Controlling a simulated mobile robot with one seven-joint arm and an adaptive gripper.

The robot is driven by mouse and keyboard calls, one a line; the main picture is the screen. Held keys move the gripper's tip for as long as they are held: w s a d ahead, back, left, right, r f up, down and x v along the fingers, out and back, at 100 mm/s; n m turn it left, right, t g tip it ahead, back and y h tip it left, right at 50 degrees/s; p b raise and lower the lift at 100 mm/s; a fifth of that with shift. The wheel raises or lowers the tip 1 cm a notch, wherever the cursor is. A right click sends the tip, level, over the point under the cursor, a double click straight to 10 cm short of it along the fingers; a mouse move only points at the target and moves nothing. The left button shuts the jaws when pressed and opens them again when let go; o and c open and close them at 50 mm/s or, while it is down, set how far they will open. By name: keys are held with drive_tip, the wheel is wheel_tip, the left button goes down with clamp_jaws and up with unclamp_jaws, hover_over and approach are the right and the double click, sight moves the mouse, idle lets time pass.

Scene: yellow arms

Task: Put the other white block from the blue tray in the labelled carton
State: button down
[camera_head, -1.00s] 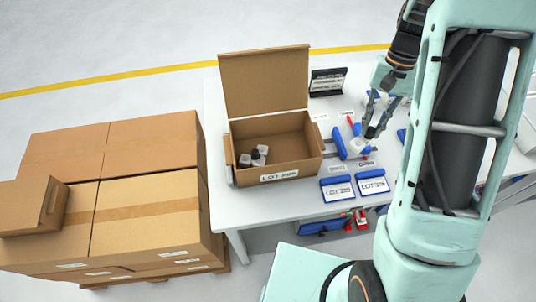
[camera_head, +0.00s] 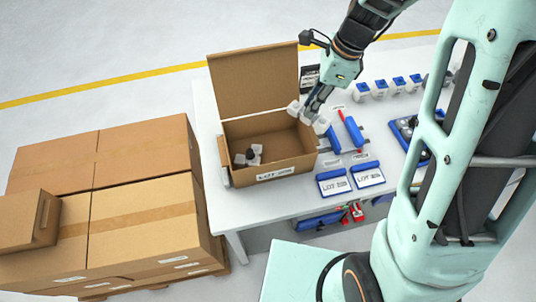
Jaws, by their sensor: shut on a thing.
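My gripper (camera_head: 309,106) is shut on a white block (camera_head: 306,117), over the right edge of the open carton. Its fingers partly hide the block. The carton (camera_head: 283,167) has a "LOT" label on its front and its back flap stands up. Inside, at the left, lie small white blocks (camera_head: 254,160) and a dark piece (camera_head: 250,152). Blue pieces (camera_head: 353,131) lie right of the carton with a red item between them; I cannot tell which is the blue tray.
Two blue-edged labelled cards (camera_head: 368,180) lie at the table's front. Several white and blue containers (camera_head: 380,88) stand at the back right. A blue holder with dark parts (camera_head: 408,135) is at the right. Stacked brown boxes (camera_head: 145,220) stand left of the table.

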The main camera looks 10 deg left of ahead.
drive_tip(key=s+a+m+t+b, duration=0.1)
drive_tip(key=a+m, duration=0.3)
drive_tip(key=m, duration=0.1)
drive_tip(key=m+b, duration=0.2)
drive_tip(key=b, duration=0.3)
hover_over(286, 152)
wheel_tip(286, 152, down, 6)
drive_tip(key=shift+t, duration=0.4)
wheel_tip(286, 152, down, 9)
drive_tip(key=shift+s+r+b, duration=0.1)
drive_tip(key=shift+b, duration=0.75)
drive_tip(key=shift+f, duration=0.25)
drive_tip(key=c, duration=1.8)
unclamp_jaws()
drive_tip(key=shift+c, duration=0.2)
drive_tip(key=shift+r, duration=0.1)
